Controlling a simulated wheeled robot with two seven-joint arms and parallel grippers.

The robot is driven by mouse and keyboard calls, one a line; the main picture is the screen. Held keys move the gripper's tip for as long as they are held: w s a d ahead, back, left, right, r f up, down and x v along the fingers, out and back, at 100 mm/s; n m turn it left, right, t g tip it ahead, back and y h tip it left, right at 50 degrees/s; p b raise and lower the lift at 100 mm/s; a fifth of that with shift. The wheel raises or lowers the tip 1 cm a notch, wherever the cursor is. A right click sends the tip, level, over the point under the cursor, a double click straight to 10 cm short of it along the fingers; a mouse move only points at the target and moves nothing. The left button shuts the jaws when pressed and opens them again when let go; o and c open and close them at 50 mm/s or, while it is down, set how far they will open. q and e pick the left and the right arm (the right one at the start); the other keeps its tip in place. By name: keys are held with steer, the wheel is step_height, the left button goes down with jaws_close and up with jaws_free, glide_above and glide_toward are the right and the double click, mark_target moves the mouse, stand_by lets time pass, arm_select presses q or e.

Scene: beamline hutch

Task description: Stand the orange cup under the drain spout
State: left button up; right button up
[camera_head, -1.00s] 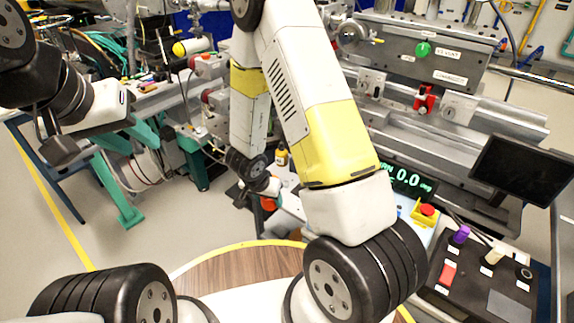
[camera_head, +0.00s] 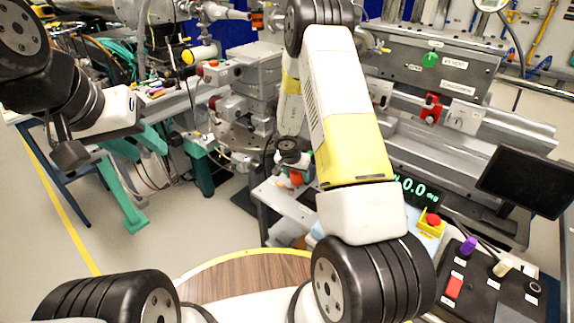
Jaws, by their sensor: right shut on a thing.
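The orange cup (camera_head: 297,177) shows as a small orange patch beside my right gripper (camera_head: 292,180), low in the middle of the view. My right gripper is shut on the cup; its fingers are small and partly hidden by the wrist. The cup is over a pale ledge in front of the grey machine; I cannot tell whether it touches the ledge. My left gripper (camera_head: 70,156) is at the far left, away from the cup, and its jaws cannot be made out. I cannot pick out the drain spout with certainty.
My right arm covers much of the centre. A grey stage stack (camera_head: 245,90) stands left of the cup. At right are a display (camera_head: 410,190), a yellow emergency-stop box (camera_head: 430,224), a black monitor (camera_head: 525,178) and a control panel (camera_head: 480,285). Open floor lies at left.

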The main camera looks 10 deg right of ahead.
steer(key=shift+f, duration=1.35)
steer(key=o, duration=1.3)
steer(key=shift+f, duration=0.1)
steer(key=shift+o, duration=0.2)
